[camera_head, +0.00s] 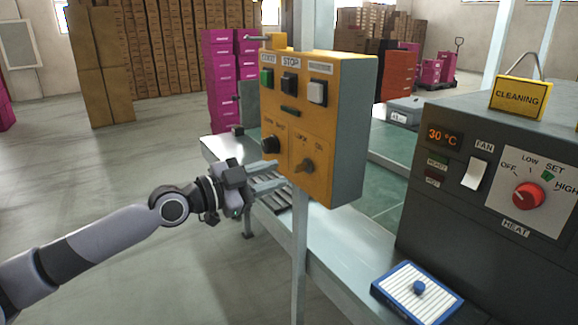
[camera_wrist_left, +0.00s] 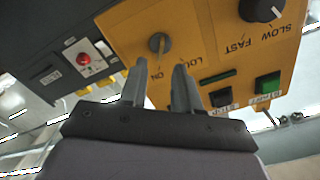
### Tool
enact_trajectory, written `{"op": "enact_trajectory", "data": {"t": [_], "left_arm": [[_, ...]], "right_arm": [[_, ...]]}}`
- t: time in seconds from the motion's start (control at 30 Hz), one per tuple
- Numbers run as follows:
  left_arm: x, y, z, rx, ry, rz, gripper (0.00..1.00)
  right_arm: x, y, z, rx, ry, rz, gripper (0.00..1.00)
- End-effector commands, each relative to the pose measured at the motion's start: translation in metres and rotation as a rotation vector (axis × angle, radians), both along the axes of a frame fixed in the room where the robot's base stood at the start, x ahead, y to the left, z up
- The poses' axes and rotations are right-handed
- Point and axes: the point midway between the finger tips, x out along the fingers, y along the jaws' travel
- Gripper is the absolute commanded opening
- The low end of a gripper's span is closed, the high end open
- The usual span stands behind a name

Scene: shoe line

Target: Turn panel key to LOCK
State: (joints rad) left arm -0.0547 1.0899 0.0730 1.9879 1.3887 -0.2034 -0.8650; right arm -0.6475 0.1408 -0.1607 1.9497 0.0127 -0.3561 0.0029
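The yellow control panel (camera_head: 338,110) stands on a post in the head view and fills much of the left wrist view (camera_wrist_left: 205,50). Its panel key (camera_head: 304,166) is a small grey-brown knob at the lower right of the face, below the LOCK and ON labels. In the left wrist view the key (camera_wrist_left: 158,43) shows just beyond the fingertips; I cannot tell surely which label it points to. My left gripper (camera_head: 282,172) is open and empty, just left of the key and apart from it; its two fingers (camera_wrist_left: 161,64) also show. My right gripper is not in view.
A black speed knob (camera_head: 270,144) sits left of the key, with green, black and white buttons (camera_head: 289,83) above. A dark heater box (camera_head: 460,190) with a red dial (camera_head: 528,196) stands right. A blue-framed tray (camera_head: 416,292) lies on the bench.

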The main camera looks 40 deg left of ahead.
Motion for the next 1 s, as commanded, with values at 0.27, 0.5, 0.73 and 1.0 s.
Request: {"op": "enact_trajectory", "data": {"t": [0.27, 0.5, 0.73, 1.0], "left_arm": [[0.022, -0.009, 0.003, -0.003, -0.002, 0.0, 0.32], [0.038, -0.015, 0.001, -0.003, -0.001, 0.002, 0.32], [0.043, -0.018, 0.0, -0.001, 0.001, 0.001, 0.32], [0.043, -0.018, -0.001, -0.001, 0.001, 0.001, 0.09]], "right_arm": [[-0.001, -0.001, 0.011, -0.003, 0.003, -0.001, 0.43], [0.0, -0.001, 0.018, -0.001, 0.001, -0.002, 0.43], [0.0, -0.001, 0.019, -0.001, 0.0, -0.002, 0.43], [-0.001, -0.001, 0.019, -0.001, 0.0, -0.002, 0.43]]}}
